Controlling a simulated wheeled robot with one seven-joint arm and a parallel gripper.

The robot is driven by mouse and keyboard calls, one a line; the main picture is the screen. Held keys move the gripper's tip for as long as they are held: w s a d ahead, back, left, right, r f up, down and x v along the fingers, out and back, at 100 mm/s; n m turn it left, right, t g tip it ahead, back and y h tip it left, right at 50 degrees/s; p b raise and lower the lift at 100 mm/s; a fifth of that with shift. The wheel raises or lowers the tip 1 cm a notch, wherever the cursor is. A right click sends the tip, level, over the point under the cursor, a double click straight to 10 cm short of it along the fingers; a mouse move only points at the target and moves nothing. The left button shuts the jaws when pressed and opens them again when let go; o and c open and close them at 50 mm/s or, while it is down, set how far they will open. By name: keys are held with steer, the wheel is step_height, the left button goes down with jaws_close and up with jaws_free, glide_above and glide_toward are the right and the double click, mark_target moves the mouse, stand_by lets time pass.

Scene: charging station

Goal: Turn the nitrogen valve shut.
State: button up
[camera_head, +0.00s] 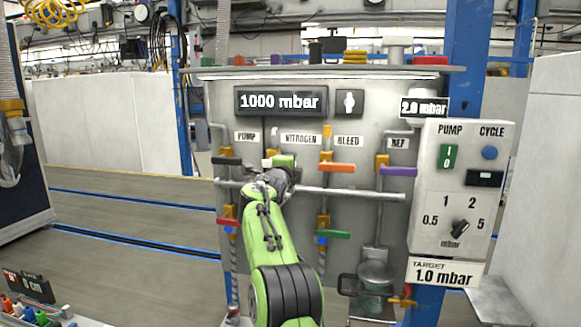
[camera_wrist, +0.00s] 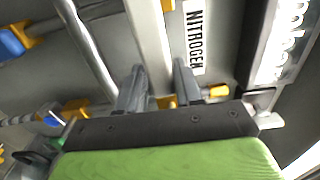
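The nitrogen valve sits on the grey panel under the NITROGEN label (camera_head: 301,139). My gripper (camera_head: 280,163) is in front of it in the head view and hides most of it. In the wrist view the label (camera_wrist: 195,40) is turned on its side.
The orange bleed handle (camera_head: 337,168) is close to the right of my gripper, the dark pump handle (camera_head: 227,160) to the left. A horizontal rail (camera_head: 350,193) crosses just below. Lower are a red handle (camera_head: 227,222) and a green handle (camera_head: 333,234). The display (camera_head: 281,101) reads 1000 mbar.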

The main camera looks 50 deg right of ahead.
steer(key=shift+o, duration=1.2)
steer(key=b+v, duration=0.4)
steer(key=v, duration=1.1)
steer(key=shift+s+a, duration=0.25)
steer(key=shift+a, duration=0.1)
